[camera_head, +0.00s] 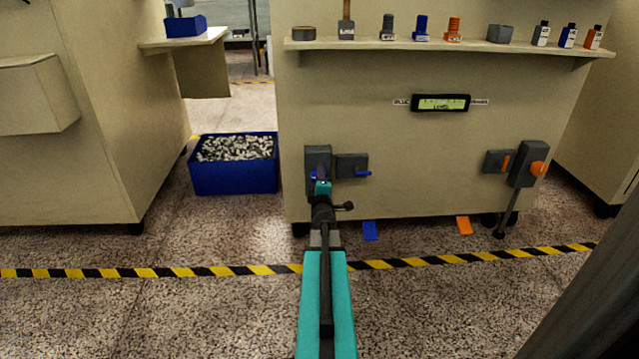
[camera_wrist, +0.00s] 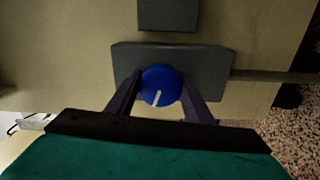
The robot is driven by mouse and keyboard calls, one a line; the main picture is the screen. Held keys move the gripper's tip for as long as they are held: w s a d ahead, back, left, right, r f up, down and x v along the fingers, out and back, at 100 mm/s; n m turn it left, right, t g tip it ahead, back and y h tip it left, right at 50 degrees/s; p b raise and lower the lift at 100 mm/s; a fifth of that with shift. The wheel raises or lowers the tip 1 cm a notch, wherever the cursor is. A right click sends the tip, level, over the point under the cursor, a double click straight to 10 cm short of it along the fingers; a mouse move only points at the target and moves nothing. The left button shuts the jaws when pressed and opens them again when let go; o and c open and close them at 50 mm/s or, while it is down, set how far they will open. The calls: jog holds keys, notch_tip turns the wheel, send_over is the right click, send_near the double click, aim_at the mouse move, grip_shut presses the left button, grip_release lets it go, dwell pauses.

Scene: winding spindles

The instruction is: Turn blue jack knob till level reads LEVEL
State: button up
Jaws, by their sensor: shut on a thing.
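The blue jack knob (camera_wrist: 161,86) sits on a dark grey housing (camera_wrist: 215,62) low on the machine's front, and its white pointer line points down and slightly left in the wrist view. My gripper (camera_wrist: 160,90) is shut on the knob, with one dark finger on each side of it. In the head view my gripper (camera_head: 321,176) reaches the housing and hides most of the knob. The level display (camera_head: 441,103) is a lit yellow-green panel on the machine front.
A grey box with a blue lever (camera_head: 362,173) is just right of the knob housing. An orange knob (camera_head: 538,169) is at the far right. A blue bin of small parts (camera_head: 234,163) stands on the floor at left. A shelf (camera_head: 450,46) with several items runs above.

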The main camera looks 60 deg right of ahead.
jog(key=shift+w+a+n, duration=0.1)
jog(key=shift+a+n, duration=0.05)
jog(key=shift+n, duration=0.25)
jog(key=o, duration=0.8)
jog(key=shift+c, duration=0.2)
jog(key=shift+o, duration=1.3)
jog(key=p+v, duration=0.3)
jog(key=v, duration=0.5)
jog(key=shift+s+a+p, duration=0.2)
jog(key=shift+s+p, duration=0.05)
jog(key=shift+p, duration=0.15)
jog(key=shift+s+a+r+p, duration=0.1)
jog(key=shift+a+p, duration=0.1)
jog(key=shift+p, duration=0.35)
